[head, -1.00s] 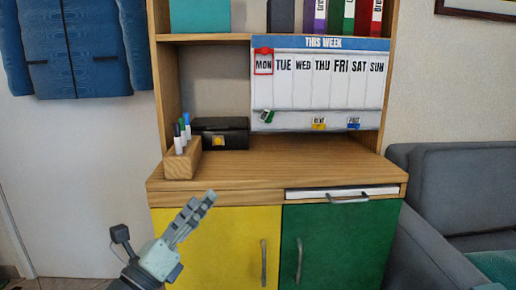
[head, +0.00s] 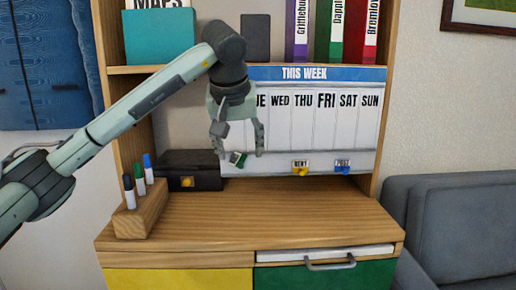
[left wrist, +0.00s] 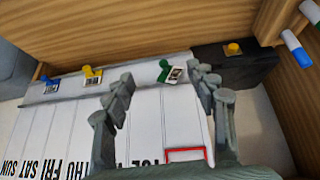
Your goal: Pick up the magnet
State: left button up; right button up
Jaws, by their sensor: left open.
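My left gripper (head: 240,152) is open in front of the lower left part of the week board (head: 330,162), fingers pointing down. A green magnet (head: 238,159) with a small tilted card is on the board's bottom strip, seen between the fingertips. In the left wrist view, the green magnet (left wrist: 163,66) also shows between the open fingertips (left wrist: 160,72); I cannot tell whether they touch it. A yellow magnet (head: 302,171) and a blue magnet (head: 342,170) sit farther right on the strip, each with a card. My right gripper is not in view.
A dark box (head: 190,170) with a yellow front patch stands left of the board. A wooden pen block (head: 146,211) with several markers is at the counter's left. The wooden counter (head: 260,215) is otherwise clear. A red frame (left wrist: 187,153) marks the board in the wrist view.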

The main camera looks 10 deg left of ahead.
aim_at(238, 160)
pick_arm(q)
jog(key=shift+y, duration=0.5)
jog(key=w+f, duration=0.1)
jog(key=w+a+f, duration=0.1)
jog(key=w+f, duration=0.1)
jog(key=w+a+f, duration=0.1)
jog(key=shift+w+a+f+p, duration=0.15)
jog(key=shift+w+f+p, duration=0.05)
jog(key=shift+f+p, duration=0.15)
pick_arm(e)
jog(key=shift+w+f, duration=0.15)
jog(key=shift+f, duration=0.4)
pick_arm(q)
jog(key=shift+r, duration=0.1)
jog(key=c, duration=1)
jog(key=shift+c, duration=0.6)
jog(key=shift+r, duration=0.1)
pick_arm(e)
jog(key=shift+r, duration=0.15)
